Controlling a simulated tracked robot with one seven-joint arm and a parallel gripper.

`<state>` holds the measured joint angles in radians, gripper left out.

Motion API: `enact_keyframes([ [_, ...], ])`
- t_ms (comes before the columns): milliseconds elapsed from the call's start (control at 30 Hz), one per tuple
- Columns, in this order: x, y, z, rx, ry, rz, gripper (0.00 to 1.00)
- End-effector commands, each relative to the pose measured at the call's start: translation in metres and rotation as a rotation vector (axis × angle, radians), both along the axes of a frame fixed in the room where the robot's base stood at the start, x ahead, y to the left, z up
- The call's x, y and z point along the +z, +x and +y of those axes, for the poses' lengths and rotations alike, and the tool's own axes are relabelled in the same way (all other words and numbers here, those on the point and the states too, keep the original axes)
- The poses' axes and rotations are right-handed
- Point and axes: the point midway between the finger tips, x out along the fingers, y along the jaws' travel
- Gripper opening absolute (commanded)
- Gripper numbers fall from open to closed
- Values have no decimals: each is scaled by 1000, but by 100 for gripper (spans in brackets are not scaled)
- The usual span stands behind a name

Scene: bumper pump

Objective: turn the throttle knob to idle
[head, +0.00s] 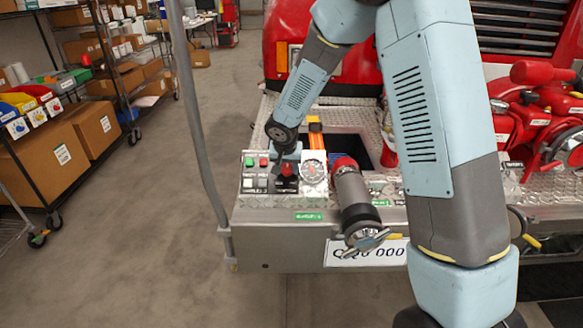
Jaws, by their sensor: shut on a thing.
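The control panel (250,193) sits on the bumper's left end, with small red, green and white buttons on it. A red knob (287,169), which looks like the throttle knob, stands at the panel's right part. My gripper (286,162) comes down from above and is shut on this knob. The fingers and wrist hide part of the knob, and its pointer or idle mark cannot be made out.
A round gauge (314,173) is right of the knob. A grey pipe with a metal cap (356,205) juts forward beside it. An orange strap (316,138) lies behind, near a dark opening.

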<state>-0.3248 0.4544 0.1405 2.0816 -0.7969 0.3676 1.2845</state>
Motion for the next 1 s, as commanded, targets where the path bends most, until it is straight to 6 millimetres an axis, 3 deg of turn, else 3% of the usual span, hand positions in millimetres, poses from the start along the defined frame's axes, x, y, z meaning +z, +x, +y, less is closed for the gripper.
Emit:
enact_keyframes([
  [633,-2,0,-1,31,-30,4,15],
  [1000,-2,-1,1,192,-125,8,15],
])
